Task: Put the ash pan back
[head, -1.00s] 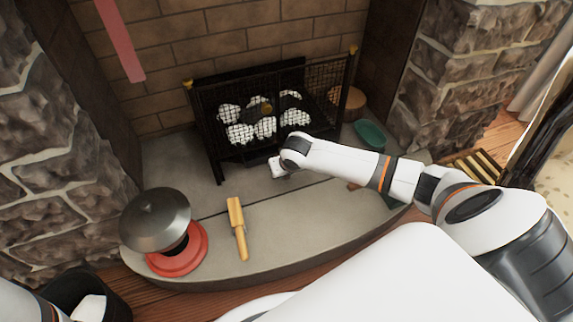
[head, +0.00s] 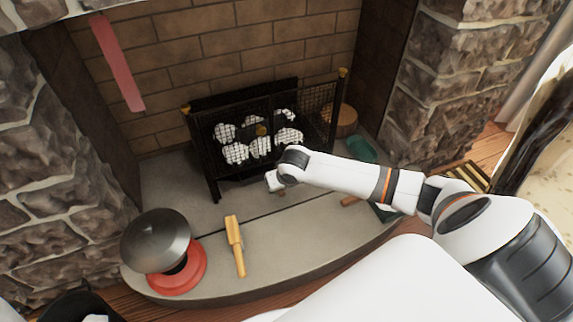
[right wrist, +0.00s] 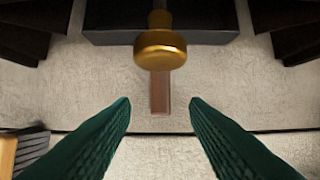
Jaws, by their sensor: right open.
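A dark box-like front, apparently the ash pan (right wrist: 205,28), lies at the top of the right wrist view. A brown strip like a handle (right wrist: 160,95) extends from it towards me, partly covered by a brass knob (right wrist: 160,50). In the head view the area under the grate is dark and the pan is hard to make out. My right gripper (right wrist: 160,112) is open and empty, its green fingers apart on either side of the strip's line, just short of its end. In the head view my right gripper (head: 275,182) is in front of the grate. My left gripper is out of view.
A mesh fire screen (head: 318,115) fronts the grate of black and white lumps. A wooden-handled tool (head: 235,245) lies on the hearth (head: 310,245). A green dish (head: 362,150) is at the right.

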